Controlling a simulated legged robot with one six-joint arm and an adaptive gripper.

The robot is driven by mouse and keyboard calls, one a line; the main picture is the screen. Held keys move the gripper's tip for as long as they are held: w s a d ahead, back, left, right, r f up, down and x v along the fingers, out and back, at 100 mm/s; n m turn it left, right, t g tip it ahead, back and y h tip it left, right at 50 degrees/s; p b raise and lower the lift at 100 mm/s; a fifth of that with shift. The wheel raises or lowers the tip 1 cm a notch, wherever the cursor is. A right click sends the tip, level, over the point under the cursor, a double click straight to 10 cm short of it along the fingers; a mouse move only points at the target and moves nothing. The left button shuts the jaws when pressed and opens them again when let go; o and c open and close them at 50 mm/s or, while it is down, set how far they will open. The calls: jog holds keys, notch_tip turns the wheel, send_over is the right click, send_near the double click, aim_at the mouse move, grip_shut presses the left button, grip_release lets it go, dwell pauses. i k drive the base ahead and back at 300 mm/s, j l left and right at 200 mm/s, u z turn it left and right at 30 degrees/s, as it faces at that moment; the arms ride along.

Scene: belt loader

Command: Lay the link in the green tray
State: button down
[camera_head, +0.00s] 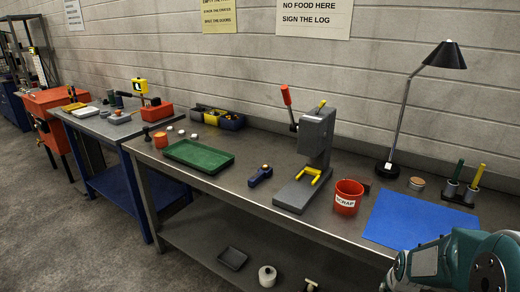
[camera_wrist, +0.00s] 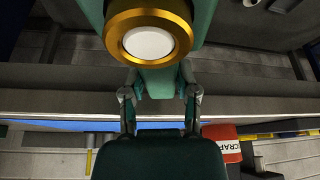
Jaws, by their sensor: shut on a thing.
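In the wrist view, my gripper (camera_wrist: 160,95) points up the picture, its grey finger linkages on either side of a teal piece. This looks like the link (camera_wrist: 163,80), held between the fingers. A gold ring around a white disc stands large and close above it; I cannot tell for sure whether that belongs to the link. The green tray (camera_head: 176,147) lies flat and empty on the bench, left of middle in the head view. My arm shows at the lower right there, far from the tray; my gripper is out of that view.
The red scrap cup (camera_head: 348,196) stands beside the blue mat (camera_head: 408,219). A grey press (camera_head: 316,135) and a small blue device (camera_head: 260,176) stand between cup and tray. A black lamp (camera_head: 400,115) rises behind the mat. Bench around the tray's front is clear.

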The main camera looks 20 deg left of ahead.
aim_at(197, 157)
jog(key=i+j+u, duration=0.1)
jog(key=j, duration=0.3)
jog(key=i+j+u, duration=0.1)
jog(key=j, duration=0.35)
jog(key=i+j+u, duration=0.1)
jog(key=j, duration=0.3)
jog(key=i+j+u, duration=0.1)
jog(key=j, duration=0.25)
jog(key=i, duration=0.05)
